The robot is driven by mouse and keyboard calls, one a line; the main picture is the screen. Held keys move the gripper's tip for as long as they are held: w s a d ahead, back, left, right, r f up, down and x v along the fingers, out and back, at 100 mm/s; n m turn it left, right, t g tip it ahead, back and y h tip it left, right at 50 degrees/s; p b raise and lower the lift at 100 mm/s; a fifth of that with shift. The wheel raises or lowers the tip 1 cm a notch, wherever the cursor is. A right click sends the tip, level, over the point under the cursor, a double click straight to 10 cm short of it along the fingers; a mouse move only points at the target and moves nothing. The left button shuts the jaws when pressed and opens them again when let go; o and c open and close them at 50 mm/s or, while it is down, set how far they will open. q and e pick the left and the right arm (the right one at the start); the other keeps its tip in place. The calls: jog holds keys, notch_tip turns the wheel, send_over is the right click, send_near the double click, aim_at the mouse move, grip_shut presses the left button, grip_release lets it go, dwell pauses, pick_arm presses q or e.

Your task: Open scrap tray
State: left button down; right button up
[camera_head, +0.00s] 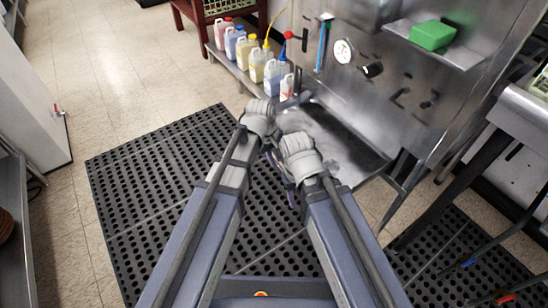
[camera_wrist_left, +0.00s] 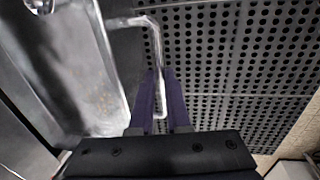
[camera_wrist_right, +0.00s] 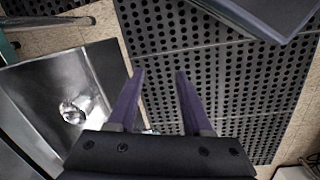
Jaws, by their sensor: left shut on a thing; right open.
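The scrap tray (camera_head: 338,150) is a shallow metal tray at the foot of the steel panel, standing out over the mat. In the left wrist view, the tray (camera_wrist_left: 85,75) is on the left, with a bent metal bar handle (camera_wrist_left: 152,40) along its side. My left gripper (camera_wrist_left: 161,80) is shut on this handle. In the head view its fingers are mostly hidden behind the wrists. My right gripper (camera_wrist_right: 160,78) is open and empty over the mat, beside the tray (camera_wrist_right: 45,80) and not touching it. A shiny round metal thing (camera_wrist_right: 78,110) shows in the tray.
A black perforated mat (camera_head: 140,180) covers the floor. Several coloured jugs (camera_head: 257,62) stand on a low shelf behind. The steel panel carries a gauge (camera_head: 343,51), a black knob (camera_head: 373,69) and a shelf with a green block (camera_head: 432,35). A metal table (camera_head: 520,108) is at right.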

pick_arm(q)
jog(key=c, duration=0.9)
grip_release()
jog(key=shift+r, duration=0.15)
jog(key=r+p, duration=0.5)
jog(key=a+r+p, duration=0.1)
jog(key=r+p, duration=0.1)
jog(key=shift+s+a+r+p, duration=0.1)
jog(key=shift+s+r+p, duration=0.1)
jog(key=shift+s+p, duration=0.2)
